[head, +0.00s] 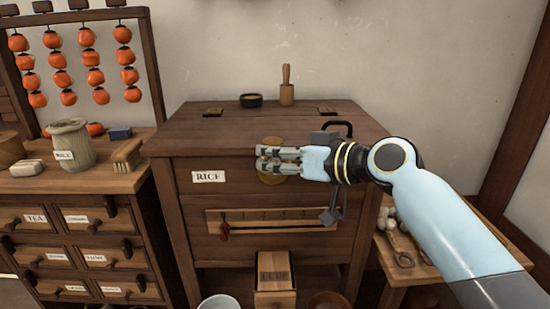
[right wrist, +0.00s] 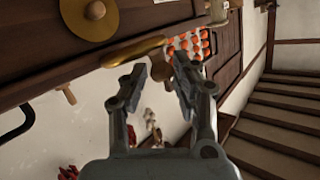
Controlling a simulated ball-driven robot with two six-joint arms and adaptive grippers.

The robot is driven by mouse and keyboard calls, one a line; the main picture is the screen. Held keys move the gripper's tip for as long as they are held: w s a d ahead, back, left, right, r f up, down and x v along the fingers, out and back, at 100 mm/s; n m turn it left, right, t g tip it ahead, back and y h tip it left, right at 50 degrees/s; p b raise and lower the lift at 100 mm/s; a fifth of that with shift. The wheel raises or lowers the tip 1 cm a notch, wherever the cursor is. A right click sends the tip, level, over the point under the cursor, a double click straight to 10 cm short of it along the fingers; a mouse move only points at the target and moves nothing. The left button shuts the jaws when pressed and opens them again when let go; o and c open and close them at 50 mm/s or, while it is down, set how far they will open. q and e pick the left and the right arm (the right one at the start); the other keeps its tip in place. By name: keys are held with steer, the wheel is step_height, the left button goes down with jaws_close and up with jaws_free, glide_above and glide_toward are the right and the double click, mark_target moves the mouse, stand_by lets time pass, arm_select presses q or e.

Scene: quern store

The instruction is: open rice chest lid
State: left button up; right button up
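The rice chest (head: 185,225) is a dark wooden box with a RICE label on its front. Its flat lid (head: 200,130) is down, with two brass hinge plates at the back edge and a brass piece (right wrist: 135,51) at the front edge. A round brass disc (right wrist: 92,14) sits on the front below it. My right gripper (head: 262,158) is in front of the brass fittings, partly covering them. In the right wrist view its fingers (right wrist: 157,75) are apart with nothing held. Whether it touches the lid I cannot tell. My left gripper is not in view.
A dark bowl (head: 251,100) and a wooden pestle (head: 287,86) stand at the lid's back. A black handle (head: 338,125) rises at the lid's right. A drawer cabinet (head: 70,215) with a jar (head: 72,146) stands left. A small table (head: 405,268) stands right.

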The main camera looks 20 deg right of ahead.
steer(key=shift+o, duration=1.1)
steer(key=shift+f, duration=0.1)
steer(key=shift+a, duration=0.1)
steer(key=shift+s, duration=0.2)
steer(key=v, duration=1.1)
steer(key=shift+s+d, duration=0.25)
steer(key=shift+d, duration=0.05)
